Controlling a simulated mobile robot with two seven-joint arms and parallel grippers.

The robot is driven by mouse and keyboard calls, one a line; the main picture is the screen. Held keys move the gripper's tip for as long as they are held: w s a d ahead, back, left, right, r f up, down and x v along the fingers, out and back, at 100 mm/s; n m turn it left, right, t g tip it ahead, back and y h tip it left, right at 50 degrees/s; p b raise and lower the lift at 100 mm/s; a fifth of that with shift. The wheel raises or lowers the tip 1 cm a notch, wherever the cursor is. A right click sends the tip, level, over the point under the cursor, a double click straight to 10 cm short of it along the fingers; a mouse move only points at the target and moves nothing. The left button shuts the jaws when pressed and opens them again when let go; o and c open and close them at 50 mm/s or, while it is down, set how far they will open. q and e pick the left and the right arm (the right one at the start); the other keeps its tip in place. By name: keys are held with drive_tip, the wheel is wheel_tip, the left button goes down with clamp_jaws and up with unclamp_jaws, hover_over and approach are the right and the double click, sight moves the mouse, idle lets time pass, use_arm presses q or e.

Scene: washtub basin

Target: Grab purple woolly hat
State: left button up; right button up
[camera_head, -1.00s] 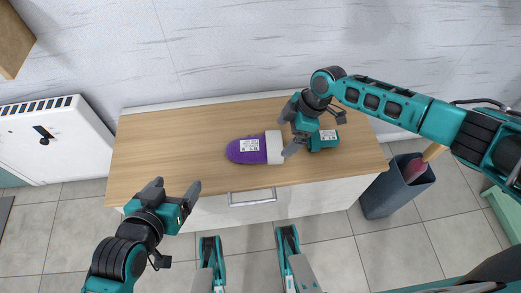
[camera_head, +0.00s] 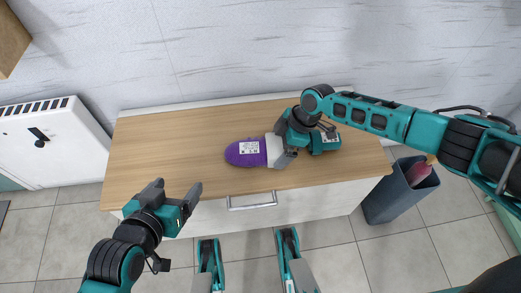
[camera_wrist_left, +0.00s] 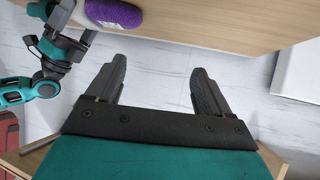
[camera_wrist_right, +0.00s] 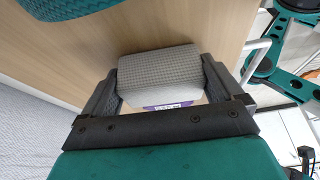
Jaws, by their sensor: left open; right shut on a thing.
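The purple woolly hat (camera_head: 246,152) lies on the wooden top, with a white label on it and a pale knitted brim (camera_head: 275,150) at its right end. My right gripper (camera_head: 283,152) is shut on the pale brim. In the right wrist view the brim (camera_wrist_right: 158,75) sits between the two fingers, with a strip of purple and the label below it. My left gripper (camera_head: 179,190) is open and empty, in front of the top's left part. The left wrist view shows its fingers apart and the hat (camera_wrist_left: 113,12) at the top edge.
A teal item with a label (camera_head: 325,141) lies right of my right gripper, partly hidden by it. A grey bin (camera_head: 392,196) stands at the right on the tiled floor. The top's left part (camera_head: 160,150) is clear. A white radiator-like unit (camera_head: 50,145) stands at the left.

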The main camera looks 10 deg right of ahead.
drive_tip(key=shift+c, duration=0.8)
